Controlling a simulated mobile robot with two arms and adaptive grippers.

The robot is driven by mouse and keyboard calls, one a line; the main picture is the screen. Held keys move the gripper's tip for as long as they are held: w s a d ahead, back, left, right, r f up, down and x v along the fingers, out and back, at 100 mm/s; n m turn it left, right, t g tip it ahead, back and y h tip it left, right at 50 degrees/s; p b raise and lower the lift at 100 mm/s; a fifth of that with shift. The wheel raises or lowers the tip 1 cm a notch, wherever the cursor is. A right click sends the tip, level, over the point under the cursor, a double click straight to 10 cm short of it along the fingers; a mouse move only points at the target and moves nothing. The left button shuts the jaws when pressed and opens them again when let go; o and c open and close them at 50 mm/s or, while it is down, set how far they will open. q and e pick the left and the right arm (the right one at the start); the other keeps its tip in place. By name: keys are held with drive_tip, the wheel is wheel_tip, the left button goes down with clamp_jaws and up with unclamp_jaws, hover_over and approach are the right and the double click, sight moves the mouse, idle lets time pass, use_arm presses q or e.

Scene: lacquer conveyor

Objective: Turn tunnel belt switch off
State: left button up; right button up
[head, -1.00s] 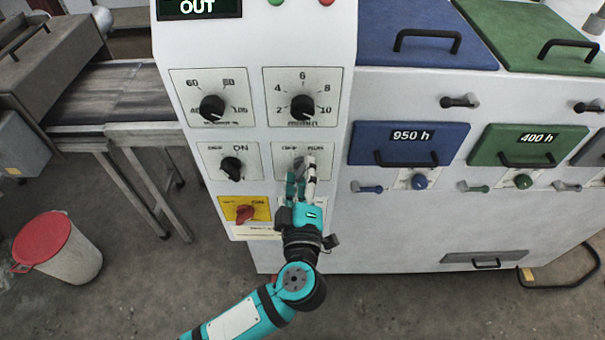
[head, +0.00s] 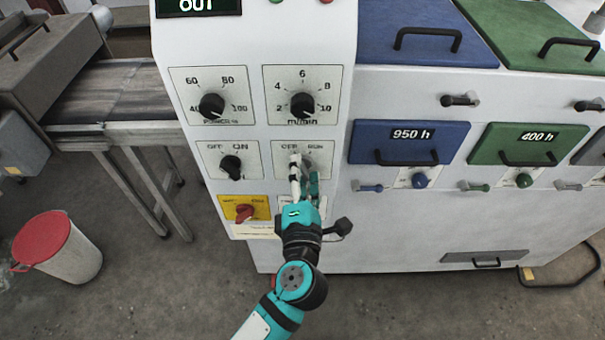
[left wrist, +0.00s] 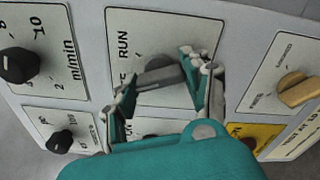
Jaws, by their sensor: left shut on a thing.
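The OFF/RUN switch plate (head: 321,153) is on the white control panel, below the m/min dial. Its grey knob is mostly hidden by my gripper in the head view, but it shows in the left wrist view (left wrist: 158,79). My left gripper (head: 304,168) is shut on this knob, with one finger on each side of it; it also shows in the left wrist view (left wrist: 168,88). The knob's pointing direction is hard to read. The right gripper is not in view.
An OFF/ON knob (head: 231,167) sits just left, with a red switch on a yellow plate (head: 245,213) below it. The POWER % dial (head: 212,106) and m/min dial (head: 303,105) are above. A tan handle (left wrist: 297,89) is close by. A red-lidded bin (head: 60,254) stands left.

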use_arm(q)
drive_tip(key=shift+f+n, duration=0.1)
drive_tip(key=shift+n, duration=0.5)
drive_tip(key=o, duration=1.2)
drive_tip(key=shift+s, duration=0.1)
drive_tip(key=s, duration=1.2)
